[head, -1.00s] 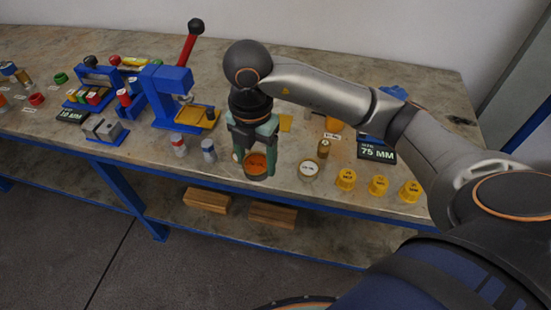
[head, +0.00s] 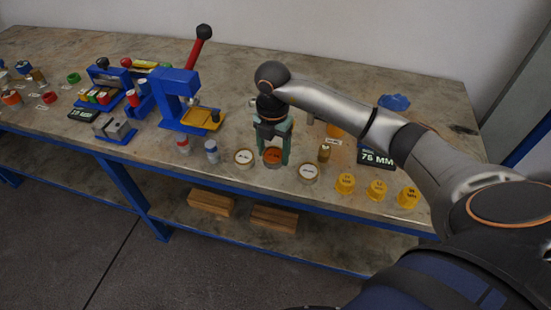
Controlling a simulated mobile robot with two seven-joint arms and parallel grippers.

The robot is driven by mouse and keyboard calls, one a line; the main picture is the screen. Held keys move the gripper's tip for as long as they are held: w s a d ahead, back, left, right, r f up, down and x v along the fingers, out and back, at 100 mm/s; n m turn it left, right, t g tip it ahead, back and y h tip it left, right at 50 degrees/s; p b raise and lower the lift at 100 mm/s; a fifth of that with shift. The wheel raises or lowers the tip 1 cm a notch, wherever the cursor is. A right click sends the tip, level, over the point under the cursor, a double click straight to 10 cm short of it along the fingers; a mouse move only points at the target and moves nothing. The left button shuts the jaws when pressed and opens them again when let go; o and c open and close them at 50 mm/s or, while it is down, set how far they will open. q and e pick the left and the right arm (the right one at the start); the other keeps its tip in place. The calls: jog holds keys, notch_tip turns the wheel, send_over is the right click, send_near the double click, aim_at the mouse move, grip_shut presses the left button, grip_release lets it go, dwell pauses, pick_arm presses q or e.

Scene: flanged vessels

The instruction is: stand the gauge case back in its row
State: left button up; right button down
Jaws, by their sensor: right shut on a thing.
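The gauge case, a short round case with an orange face (head: 272,156), is between the fingers of my right gripper (head: 272,148). The gripper points down and is shut on it. The case is upright, between a white-faced round case (head: 244,158) on its left and another white-faced case (head: 309,173) on its right, with gaps on both sides. Whether its base touches the bench cannot be told. The fingers hide part of its sides. My left gripper is not in view.
A small brass cylinder (head: 324,152) and a "75 MM" sign (head: 376,157) stand to the right. Several yellow caps (head: 377,189) line the bench's front edge. Red and grey bottles (head: 211,151) and a blue press (head: 178,95) stand to the left.

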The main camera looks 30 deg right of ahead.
aim_at(276, 160)
jog(key=shift+w+d+f, duration=0.25)
jog(key=shift+d+f, duration=0.05)
jog(key=shift+f, duration=0.15)
jog(key=shift+w+d+f, duration=0.2)
jog(key=shift+d+f, duration=0.05)
jog(key=shift+f, duration=0.2)
jog(key=shift+d+f, duration=0.1)
jog(key=shift+f, duration=1.55)
jog(key=shift+f, duration=0.15)
jog(key=shift+c, duration=0.2)
grip_release()
